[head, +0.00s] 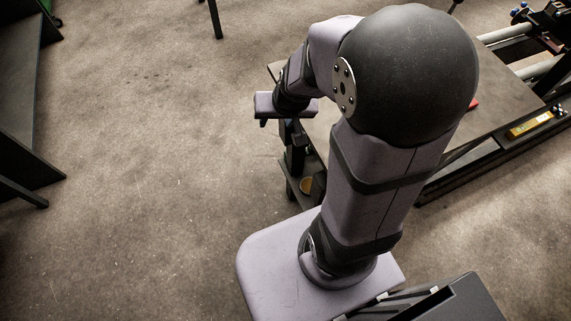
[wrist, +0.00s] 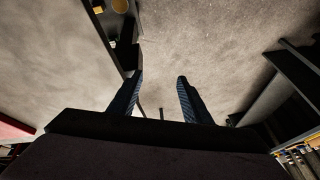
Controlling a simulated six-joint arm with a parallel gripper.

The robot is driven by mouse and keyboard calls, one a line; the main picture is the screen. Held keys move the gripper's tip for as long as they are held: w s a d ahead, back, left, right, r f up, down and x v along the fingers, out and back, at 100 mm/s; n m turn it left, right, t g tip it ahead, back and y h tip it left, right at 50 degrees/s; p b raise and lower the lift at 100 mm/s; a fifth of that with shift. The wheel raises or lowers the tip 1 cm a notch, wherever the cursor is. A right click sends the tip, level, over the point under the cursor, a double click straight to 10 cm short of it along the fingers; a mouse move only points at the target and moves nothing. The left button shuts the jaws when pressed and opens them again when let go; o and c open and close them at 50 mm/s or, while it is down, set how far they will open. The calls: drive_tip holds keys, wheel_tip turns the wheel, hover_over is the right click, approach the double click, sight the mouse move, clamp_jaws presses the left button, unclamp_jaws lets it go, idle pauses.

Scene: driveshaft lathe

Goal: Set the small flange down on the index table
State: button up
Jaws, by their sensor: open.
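My gripper (wrist: 158,82) is open in the wrist view. Its two dark ribbed fingers stand apart, with only floor and a table edge showing between them. In the head view the gripper end is by the left edge of the grey worktable, and its fingers are mostly hidden. A round brass-coloured piece (head: 306,185) lies on a dark low fixture (head: 291,165) below the gripper end. It also shows at the top of the wrist view (wrist: 121,5). I cannot tell whether this piece is the small flange or the fixture the index table.
The grey worktable (head: 513,97) lies behind my arm, with rails and a machine (head: 540,25) at the upper right. A red object (head: 474,104) is partly hidden by my arm. A dark bench (head: 25,100) stands at the left. Open floor lies between.

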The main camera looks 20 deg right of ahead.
drive_tip(key=s+a+n+g, duration=0.3)
drive_tip(key=s+g, duration=0.1)
drive_tip(key=s, duration=0.8)
drive_tip(key=shift+s+a+f+n+g, duration=0.15)
drive_tip(key=shift+s+f+n+g, duration=0.15)
drive_tip(key=shift+s+g, duration=0.1)
